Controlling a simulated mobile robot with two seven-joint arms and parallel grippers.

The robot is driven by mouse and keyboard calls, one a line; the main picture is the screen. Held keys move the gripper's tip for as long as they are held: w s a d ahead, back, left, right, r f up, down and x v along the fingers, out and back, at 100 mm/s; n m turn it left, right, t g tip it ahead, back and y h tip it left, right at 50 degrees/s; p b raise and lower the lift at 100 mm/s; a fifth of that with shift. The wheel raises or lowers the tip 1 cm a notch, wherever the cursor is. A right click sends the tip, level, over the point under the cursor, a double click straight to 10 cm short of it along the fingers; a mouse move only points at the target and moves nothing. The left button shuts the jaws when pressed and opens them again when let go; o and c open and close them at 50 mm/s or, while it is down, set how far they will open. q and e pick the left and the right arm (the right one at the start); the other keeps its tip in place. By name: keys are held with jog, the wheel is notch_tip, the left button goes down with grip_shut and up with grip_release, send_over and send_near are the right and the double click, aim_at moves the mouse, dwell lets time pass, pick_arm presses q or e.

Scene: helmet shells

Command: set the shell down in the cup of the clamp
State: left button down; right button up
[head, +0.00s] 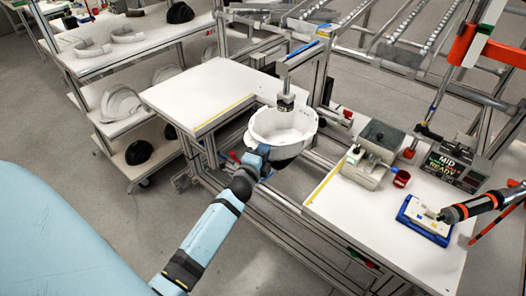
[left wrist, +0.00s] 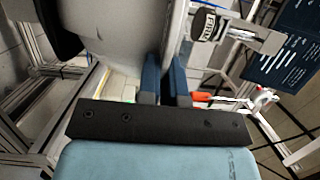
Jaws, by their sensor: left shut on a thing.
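The white helmet shell (head: 268,128) is in the gap between the two worktops in the head view, with its open side up. My left gripper (head: 262,153) is shut on its near rim. In the left wrist view, the blue fingers (left wrist: 167,80) pinch the rim, and the shell (left wrist: 112,35) fills the upper left. The clamp's post and arm (head: 303,57) rise behind the shell, and its metal plunger (head: 286,101) stands over the shell's opening. A dark shape (head: 287,163) shows under the shell; I cannot tell whether they touch. My right gripper is out of view.
A white worktop (head: 205,85) lies to the left, largely bare. Shelves with helmet parts (head: 121,103) stand at left.

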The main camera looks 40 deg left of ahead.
pick_arm(q)
jog(key=shift+f, duration=0.1)
jog(key=c, duration=1.2)
grip_release()
jog(key=shift+f, duration=0.1)
jog(key=s+d+b, duration=0.2)
jog(key=s, duration=1.1)
jog(key=shift+s+d, duration=0.25)
jog(key=shift+d, duration=0.1)
